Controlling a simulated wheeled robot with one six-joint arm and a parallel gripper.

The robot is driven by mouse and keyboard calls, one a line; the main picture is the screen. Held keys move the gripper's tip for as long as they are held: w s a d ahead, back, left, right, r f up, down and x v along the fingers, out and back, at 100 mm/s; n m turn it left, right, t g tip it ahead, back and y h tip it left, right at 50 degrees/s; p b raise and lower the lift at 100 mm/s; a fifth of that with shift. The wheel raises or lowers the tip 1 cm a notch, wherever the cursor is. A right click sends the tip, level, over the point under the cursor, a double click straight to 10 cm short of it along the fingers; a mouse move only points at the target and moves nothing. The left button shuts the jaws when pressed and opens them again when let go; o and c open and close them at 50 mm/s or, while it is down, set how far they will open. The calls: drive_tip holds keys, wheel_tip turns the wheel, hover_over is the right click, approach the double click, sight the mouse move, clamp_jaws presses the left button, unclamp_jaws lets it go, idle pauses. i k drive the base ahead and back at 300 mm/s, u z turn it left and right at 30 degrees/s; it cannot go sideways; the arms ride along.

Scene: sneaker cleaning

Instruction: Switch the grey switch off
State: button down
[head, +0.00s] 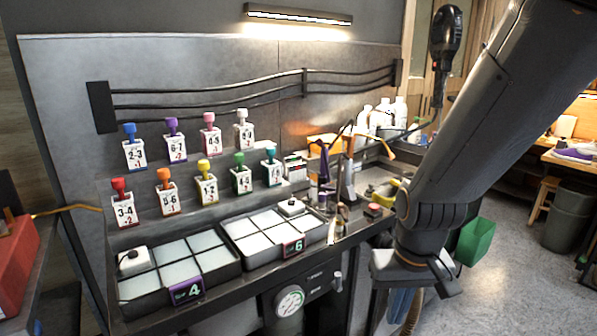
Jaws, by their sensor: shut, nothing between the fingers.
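A switch with a pale grey-white knob (242,128) stands at the right end of the upper row on the back panel. Its plate is white with dark figures too small to read surely. Its knob points up, as do the others. My gripper (415,274) hangs at the lower right, in front of the bench's right end, well apart from the switch. It is shut and empty. Nothing hides the grey-white switch.
Several coloured switches surround it, including pink (210,133) to its left and teal (270,166) below right. Two trays of pale pads (250,262) lie below. Bottles (381,116) and tools (342,160) crowd the bench's right side. Open floor lies at right.

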sight(336, 284)
drive_tip(key=u, duration=0.85)
drive_tip(key=i, duration=0.35)
drive_tip(key=z, duration=0.9)
